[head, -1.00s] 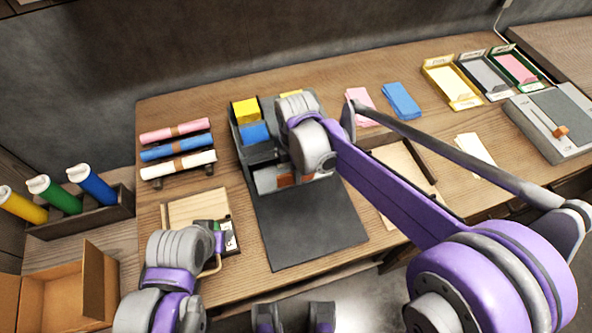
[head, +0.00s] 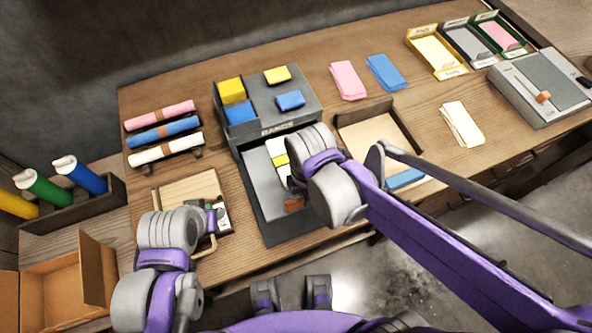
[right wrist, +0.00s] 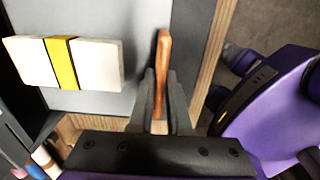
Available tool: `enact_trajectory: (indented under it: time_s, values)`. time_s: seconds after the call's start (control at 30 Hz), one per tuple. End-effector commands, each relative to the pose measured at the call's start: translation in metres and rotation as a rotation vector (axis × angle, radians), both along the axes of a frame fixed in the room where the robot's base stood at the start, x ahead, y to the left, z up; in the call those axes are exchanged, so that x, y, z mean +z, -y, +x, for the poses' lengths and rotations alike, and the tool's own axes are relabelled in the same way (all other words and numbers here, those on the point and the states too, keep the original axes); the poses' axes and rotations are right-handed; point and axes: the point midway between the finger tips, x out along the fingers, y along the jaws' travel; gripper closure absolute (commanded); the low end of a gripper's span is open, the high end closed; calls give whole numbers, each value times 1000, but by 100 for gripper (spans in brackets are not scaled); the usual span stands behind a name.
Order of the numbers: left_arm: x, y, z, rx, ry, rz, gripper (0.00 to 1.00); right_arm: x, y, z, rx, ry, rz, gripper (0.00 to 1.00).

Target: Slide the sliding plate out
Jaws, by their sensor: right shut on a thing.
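The sliding plate (head: 262,188) is a flat grey slab coming out of the front of a dark grey box (head: 270,104) and lying over a dark base (head: 280,236). A white block with a yellow band (right wrist: 98,64) lies on the plate; it is partly hidden in the head view. The plate's upright brown handle (right wrist: 164,62) is at its front edge and also shows in the head view (head: 294,204). My right gripper (right wrist: 161,88) is shut on this handle. My left gripper (head: 212,218) is beside a small wooden tray (head: 180,190); its fingers are not clear.
Yellow and blue blocks sit on the box. A wooden tray (head: 408,130) stands to its right, partly behind my right arm. A rack of rolls (head: 163,132) is to the left. An open cardboard box (head: 62,275) is at the lower left.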

Motion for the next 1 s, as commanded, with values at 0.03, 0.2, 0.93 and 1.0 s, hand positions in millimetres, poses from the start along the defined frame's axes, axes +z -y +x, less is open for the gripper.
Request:
enact_trajectory:
  time_s: [0.03,0.2,0.93,1.0]
  values:
    - [4,0,1,0,2,0,50,1,3,-11,0,-1,0,100]
    - [9,0,2,0,4,0,50,1,11,-35,1,-1,0,100]
    - [13,0,3,0,6,0,50,0,17,-53,0,-6,-2,68]
    - [13,0,3,0,6,0,50,0,17,-53,0,-5,-2,55]
